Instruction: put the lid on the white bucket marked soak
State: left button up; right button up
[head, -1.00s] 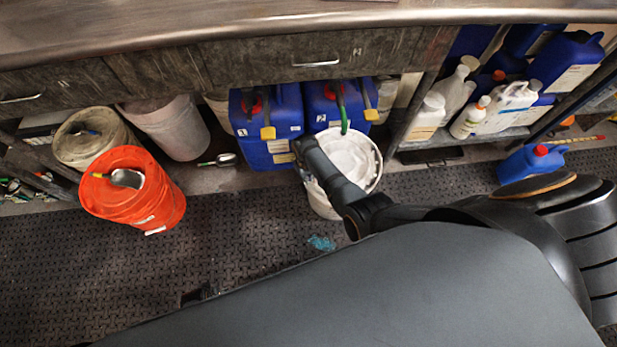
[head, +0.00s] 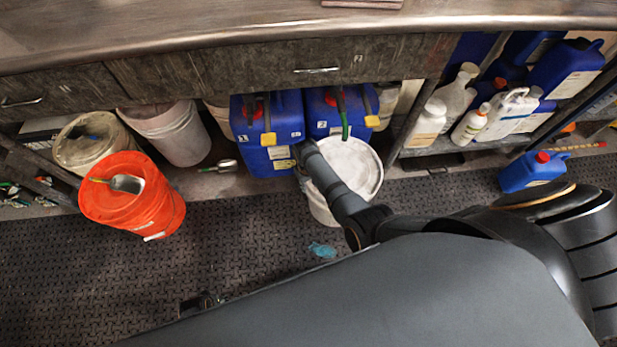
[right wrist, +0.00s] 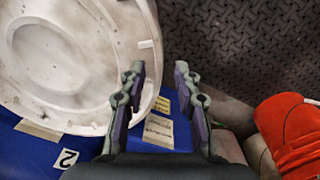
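A white bucket (head: 322,205) stands on the floor mat in front of the blue jugs. A round, stained white lid (head: 352,165) lies over its mouth and looks about flat; whether it is pressed down all round I cannot tell. No soak marking is readable. In the right wrist view the lid (right wrist: 65,65) fills the upper left, its rim beside my fingers. My right gripper (right wrist: 157,82) is open, its two fingers apart with nothing between them, just off the rim. In the head view my right arm reaches across the bucket and hides part of it. My left gripper is not seen.
Blue jugs (head: 272,130) stand close behind the bucket. An orange bucket (head: 150,205) with a scoop on top stands at left, with a pale bucket (head: 180,140) behind. Shelved bottles (head: 470,122) and a blue can (head: 532,172) are at right. The mat (head: 250,240) between is mostly clear.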

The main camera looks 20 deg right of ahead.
notch_tip(320, 180, up, 11)
jog(key=shift+a, duration=0.25)
jog(key=shift+s, duration=0.1)
dwell(0.5)
